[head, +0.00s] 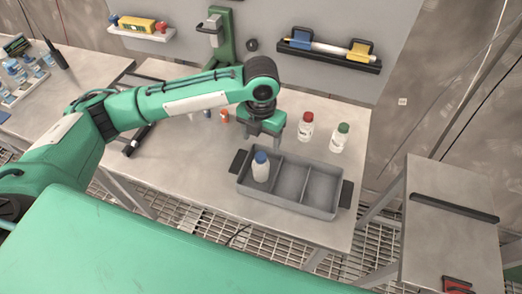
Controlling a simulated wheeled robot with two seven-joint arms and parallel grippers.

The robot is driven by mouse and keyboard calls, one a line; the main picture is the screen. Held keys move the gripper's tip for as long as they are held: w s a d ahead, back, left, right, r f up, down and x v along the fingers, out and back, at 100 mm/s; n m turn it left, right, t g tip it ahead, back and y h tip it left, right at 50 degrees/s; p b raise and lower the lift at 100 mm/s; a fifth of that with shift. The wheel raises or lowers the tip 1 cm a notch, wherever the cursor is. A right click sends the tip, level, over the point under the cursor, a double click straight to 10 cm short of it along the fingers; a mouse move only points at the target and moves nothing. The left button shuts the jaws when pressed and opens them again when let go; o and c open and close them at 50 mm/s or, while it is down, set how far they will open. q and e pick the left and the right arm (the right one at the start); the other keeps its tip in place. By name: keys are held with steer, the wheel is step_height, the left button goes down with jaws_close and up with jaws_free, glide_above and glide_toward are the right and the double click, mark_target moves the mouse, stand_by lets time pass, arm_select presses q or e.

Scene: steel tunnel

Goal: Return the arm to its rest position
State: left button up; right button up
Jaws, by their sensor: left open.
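My left arm (150,105) is green and white and reaches in from the left over the steel table. Its gripper (262,137) points down above the back left part of a grey divided tray (318,209). The gripper is open, and nothing shows between its fingers. A white bottle with a blue cap (261,167) stands upright in the tray's left compartment, just below and apart from the gripper. The other two compartments look empty. My right gripper is not in view.
A red-capped bottle (306,126) and a green-capped bottle (340,138) stand behind the tray. Small orange items (224,115) lie near the arm. A green stand (220,35) rises at the back. A grey side table (450,225) is at right.

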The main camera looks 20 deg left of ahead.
arm_select(q)
steer(key=shift+r, duration=0.7)
